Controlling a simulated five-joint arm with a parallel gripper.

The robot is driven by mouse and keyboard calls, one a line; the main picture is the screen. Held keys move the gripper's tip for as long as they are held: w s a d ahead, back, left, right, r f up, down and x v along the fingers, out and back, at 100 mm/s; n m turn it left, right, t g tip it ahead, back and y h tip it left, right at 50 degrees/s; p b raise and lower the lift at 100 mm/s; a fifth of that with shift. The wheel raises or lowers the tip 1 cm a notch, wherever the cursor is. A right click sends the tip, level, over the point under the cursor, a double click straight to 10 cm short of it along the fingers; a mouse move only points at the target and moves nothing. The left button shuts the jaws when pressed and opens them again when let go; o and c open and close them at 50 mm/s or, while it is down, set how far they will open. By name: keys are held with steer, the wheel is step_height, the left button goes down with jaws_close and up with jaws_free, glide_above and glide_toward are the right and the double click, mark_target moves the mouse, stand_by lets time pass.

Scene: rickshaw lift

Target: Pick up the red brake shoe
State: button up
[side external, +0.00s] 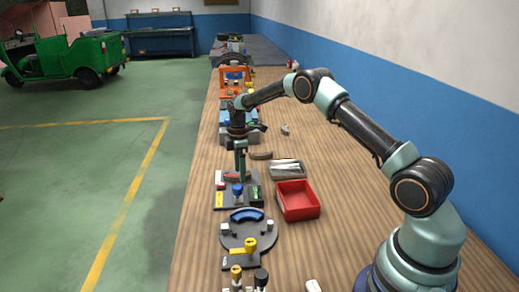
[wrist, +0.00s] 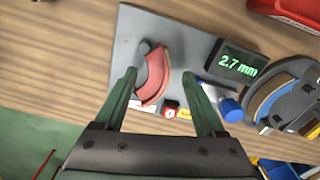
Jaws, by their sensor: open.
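The red brake shoe (wrist: 154,82) is a curved piece lying on a grey gauge plate (wrist: 126,42) in the wrist view. My gripper (wrist: 159,74) is open, with one green finger on each side of the shoe in the picture. The shoe appears between the fingertips, nearer the left one; I cannot tell whether either finger touches it. In the side view my gripper (side external: 240,176) points down over the grey plate, and the shoe is too small there to make out surely.
A display (wrist: 238,64) reading 2.7 mm and a blue knob (wrist: 231,110) are right of the shoe. In the side view, a red bin (side external: 303,215) and a grey tray (side external: 287,176) stand to the right. A round fixture with a blue curved piece (side external: 247,215) is nearer the camera.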

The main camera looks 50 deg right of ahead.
steer(key=shift+f, duration=0.3)
jaws_close()
steer(key=shift+r, duration=0.1)
step_height(320, 180, up, 20)
stand_by(0.5)
